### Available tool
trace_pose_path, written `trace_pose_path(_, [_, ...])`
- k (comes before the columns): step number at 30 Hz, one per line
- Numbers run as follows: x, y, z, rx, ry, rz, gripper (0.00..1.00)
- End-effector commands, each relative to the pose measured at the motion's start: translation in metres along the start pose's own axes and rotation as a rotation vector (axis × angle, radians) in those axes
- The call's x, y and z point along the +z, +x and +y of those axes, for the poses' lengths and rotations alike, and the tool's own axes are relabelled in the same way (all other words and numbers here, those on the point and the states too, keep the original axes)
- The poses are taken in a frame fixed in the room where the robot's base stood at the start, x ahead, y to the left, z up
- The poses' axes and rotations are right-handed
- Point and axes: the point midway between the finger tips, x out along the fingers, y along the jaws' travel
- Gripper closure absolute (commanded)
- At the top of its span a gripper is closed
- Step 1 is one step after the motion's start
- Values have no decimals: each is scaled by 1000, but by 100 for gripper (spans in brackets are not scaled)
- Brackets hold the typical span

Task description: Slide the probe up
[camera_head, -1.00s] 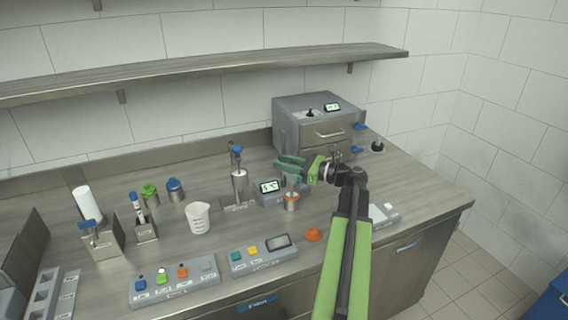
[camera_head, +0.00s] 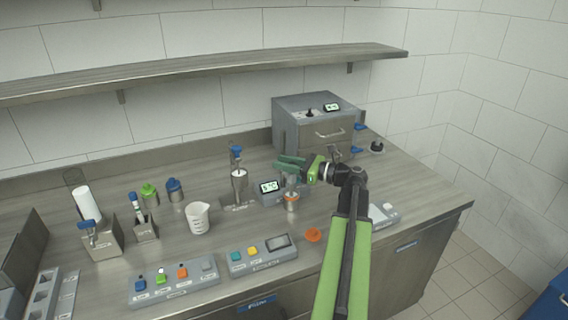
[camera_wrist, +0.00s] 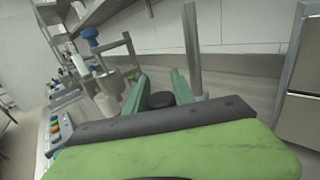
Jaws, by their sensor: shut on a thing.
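My gripper (camera_head: 290,163) has green fingers and is at the meter with a lit display (camera_head: 269,187), above a small metal cup with an orange band (camera_head: 291,201). In the wrist view a round black top (camera_wrist: 161,100), which looks like the head of the probe, sits between my fingers (camera_wrist: 163,90), and they are shut on it. A vertical metal post (camera_wrist: 192,50) rises just beyond it. The lower end of the probe is hidden in the wrist view. In the head view I cannot tell clearly whether its tip is inside the cup.
A stand with a blue knob (camera_head: 236,153) and a white beaker (camera_head: 199,218) are to the left. Button panels (camera_head: 174,281) line the front edge. An orange cone (camera_head: 313,235) lies near the cup. A steel oven-like box (camera_head: 318,118) is behind; a shelf (camera_head: 200,72) hangs above.

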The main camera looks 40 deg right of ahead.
Motion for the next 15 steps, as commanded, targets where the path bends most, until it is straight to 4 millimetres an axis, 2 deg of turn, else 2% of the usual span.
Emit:
trace_pose_path(5, [16,0,0,1,0,0,100])
trace_pose_path(12, [65,0,0,1,0,0,100])
trace_pose_path(15, [77,0,0,1,0,0,100])
